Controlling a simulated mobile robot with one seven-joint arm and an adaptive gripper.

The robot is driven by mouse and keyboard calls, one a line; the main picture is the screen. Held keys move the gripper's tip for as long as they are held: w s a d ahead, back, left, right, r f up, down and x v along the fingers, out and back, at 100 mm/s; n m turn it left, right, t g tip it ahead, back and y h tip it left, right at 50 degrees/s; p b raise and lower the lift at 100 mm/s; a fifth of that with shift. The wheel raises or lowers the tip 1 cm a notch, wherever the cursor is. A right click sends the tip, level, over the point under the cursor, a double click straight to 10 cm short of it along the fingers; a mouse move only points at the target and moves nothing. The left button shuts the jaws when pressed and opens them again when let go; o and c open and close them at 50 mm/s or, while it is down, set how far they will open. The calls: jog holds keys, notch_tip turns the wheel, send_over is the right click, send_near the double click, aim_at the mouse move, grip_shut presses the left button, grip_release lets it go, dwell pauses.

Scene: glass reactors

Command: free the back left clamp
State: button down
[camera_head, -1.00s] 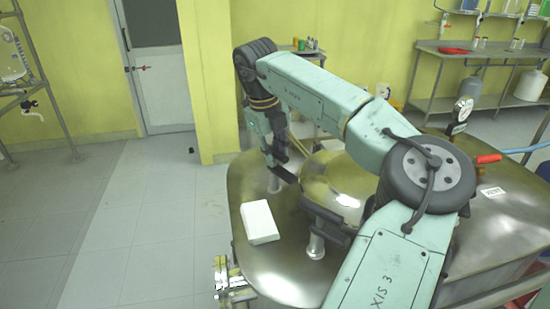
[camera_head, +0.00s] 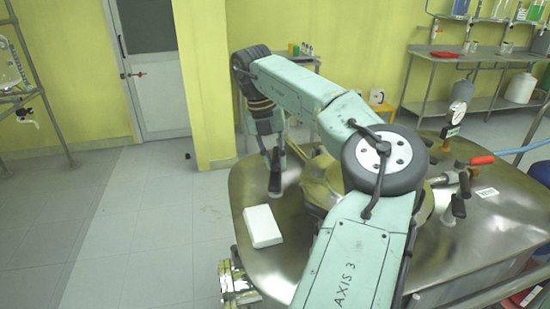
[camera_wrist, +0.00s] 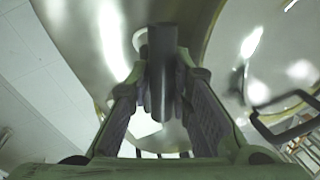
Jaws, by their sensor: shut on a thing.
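The back left clamp shows as a dark handle (camera_head: 275,183) standing nearly upright on the steel vessel top, to the left of the domed lid (camera_head: 321,183). My gripper (camera_head: 272,156) reaches down over it from the back left, and its fingers meet the handle's upper part. In the wrist view the dark handle (camera_wrist: 162,65) stands between the two fingers of my gripper (camera_wrist: 161,100), which is shut on it. My arm hides part of the lid and the front of the vessel.
A white box (camera_head: 262,227) lies on the vessel top (camera_head: 245,190), in front of the clamp. At the right are another clamp with a dark handle (camera_head: 458,206), a red-handled valve (camera_head: 482,160) and a gauge (camera_head: 458,112). Open floor (camera_head: 150,230) lies to the left.

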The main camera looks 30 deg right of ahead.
jog(key=shift+d+m, duration=0.1)
jog(key=shift+m, duration=0.2)
jog(key=c, duration=1.5)
grip_release()
jog(key=r, duration=0.4)
jog(key=w+a+r, duration=0.1)
jog(key=r, duration=0.3)
jog(key=a+r, duration=0.1)
jog(key=r, duration=0.2)
jog(key=shift+w+r, duration=0.25)
jog(key=shift+r, duration=0.15)
